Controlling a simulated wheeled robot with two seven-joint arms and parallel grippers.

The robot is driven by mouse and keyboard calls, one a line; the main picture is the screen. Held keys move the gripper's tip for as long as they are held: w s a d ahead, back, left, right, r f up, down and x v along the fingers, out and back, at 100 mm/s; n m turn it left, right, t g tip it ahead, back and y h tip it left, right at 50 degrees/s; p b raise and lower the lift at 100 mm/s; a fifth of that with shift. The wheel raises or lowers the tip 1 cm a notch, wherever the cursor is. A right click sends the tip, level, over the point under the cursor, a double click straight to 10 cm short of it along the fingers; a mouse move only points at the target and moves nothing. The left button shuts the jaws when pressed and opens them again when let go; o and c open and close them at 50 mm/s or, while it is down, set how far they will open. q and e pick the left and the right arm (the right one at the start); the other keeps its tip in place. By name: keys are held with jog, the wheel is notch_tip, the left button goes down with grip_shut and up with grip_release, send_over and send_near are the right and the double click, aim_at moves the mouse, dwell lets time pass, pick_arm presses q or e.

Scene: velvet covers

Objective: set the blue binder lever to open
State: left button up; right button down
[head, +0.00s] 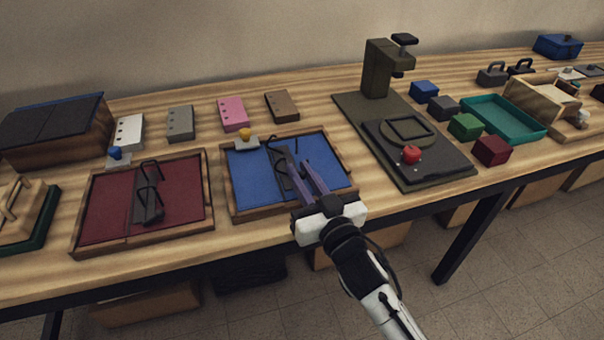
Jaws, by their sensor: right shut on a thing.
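The blue binder (250,186) lies open-faced on the table, a blue panel in a wooden frame. A dark ring mechanism (279,150) runs up its middle. A small yellow knob (245,132) stands on a grey plate at its back left edge. My right gripper (296,163) reaches over the binder from the front and is shut on the ring mechanism; its fingers hide much of it, so the exact part held is unclear. The yellow knob is apart from the fingers, to their left. My left gripper is not in view.
A red binder (105,205) with a blue knob (114,153) lies to the left. A dark press (440,160) with a red knob stands right. Several small blocks and a teal tray (505,118) are beyond it. Pink, grey and brown blocks line the back.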

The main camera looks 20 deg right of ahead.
jog(key=shift+a+r+n+p, duration=0.15)
jog(key=shift+n+p, duration=0.15)
jog(key=shift+p, duration=0.1)
jog(key=c, duration=1.7)
grip_release()
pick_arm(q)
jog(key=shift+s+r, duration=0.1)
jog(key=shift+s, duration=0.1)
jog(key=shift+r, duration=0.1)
